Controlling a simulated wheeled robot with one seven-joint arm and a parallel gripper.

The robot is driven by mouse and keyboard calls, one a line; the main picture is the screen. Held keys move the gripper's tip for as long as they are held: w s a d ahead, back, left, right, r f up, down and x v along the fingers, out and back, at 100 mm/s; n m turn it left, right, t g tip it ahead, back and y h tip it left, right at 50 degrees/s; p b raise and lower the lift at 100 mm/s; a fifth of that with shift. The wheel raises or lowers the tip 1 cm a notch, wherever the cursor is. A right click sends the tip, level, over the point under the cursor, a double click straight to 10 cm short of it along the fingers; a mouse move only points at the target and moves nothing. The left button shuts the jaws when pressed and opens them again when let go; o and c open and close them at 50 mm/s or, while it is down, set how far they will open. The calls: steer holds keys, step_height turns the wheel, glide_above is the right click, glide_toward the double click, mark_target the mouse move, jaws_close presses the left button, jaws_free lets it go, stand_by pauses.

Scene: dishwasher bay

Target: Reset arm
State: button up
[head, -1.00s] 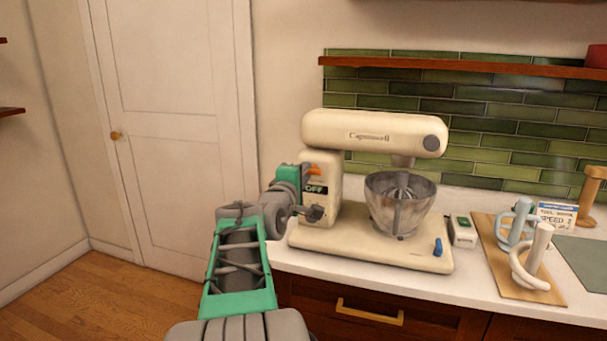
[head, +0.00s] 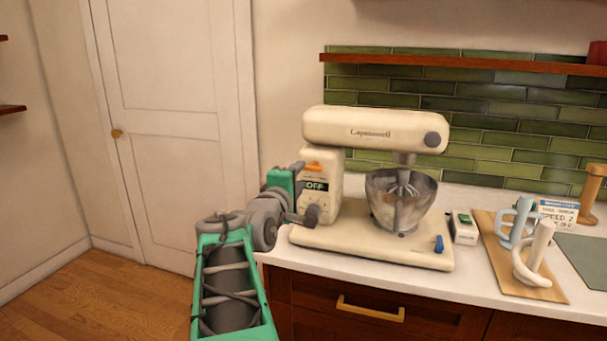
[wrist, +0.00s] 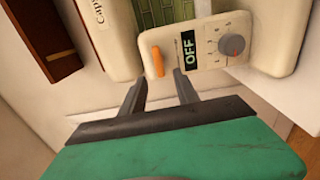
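My gripper (wrist: 161,78) shows in the wrist view with its two dark fingers apart and nothing between them. Its green body fills the bottom of that view. In the head view, my gripper (head: 296,176) is at the left side of the cream stand mixer (head: 370,130), close to its control panel. The panel has an orange lever (wrist: 157,61), an OFF display (wrist: 189,49) and a grey knob (wrist: 232,45). The lever lies just beyond the fingertips in the wrist view. I cannot tell whether a finger touches it.
The mixer's metal bowl (head: 399,205) sits under its head. A small white device (head: 464,229) and a wooden board (head: 490,226) with pale mugs (head: 519,222) are to the right. A drawer (head: 385,310) is below the counter. The floor (head: 110,300) at left is clear.

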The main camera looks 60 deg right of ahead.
steer(key=a, duration=0.2)
steer(key=shift+s+a, duration=0.25)
steer(key=shift+a, duration=0.15)
steer(key=w+a+f+t+y+p, duration=0.2)
steer(key=w+a+f+y, duration=0.1)
steer(key=w+a, duration=0.3)
steer(key=w+a+f+m+t+y+p, duration=0.1)
steer(key=w+a+f+y+p, duration=0.2)
steer(key=a, duration=0.5)
steer(key=w+a+f+t+y+p, duration=0.1)
steer(key=w+a+f+t+y, duration=0.1)
steer(key=w+a+f+y, duration=0.35)
steer(key=s+a+f+g+y+p, duration=0.1)
steer(key=s+a+f+y, duration=0.1)
steer(key=a, duration=0.7)
steer(key=s+a+f+g+y+p, duration=0.2)
steer(key=s+a, duration=0.1)
steer(key=a, duration=0.7)
steer(key=s+a+f+g+y+p, duration=0.1)
steer(key=s+a+y+p, duration=0.1)
steer(key=a, duration=0.7)
steer(key=shift+s+a+f+m+g, duration=0.3)
steer(key=shift+s+a+f+m, duration=0.1)
steer(key=shift+s, duration=0.45)
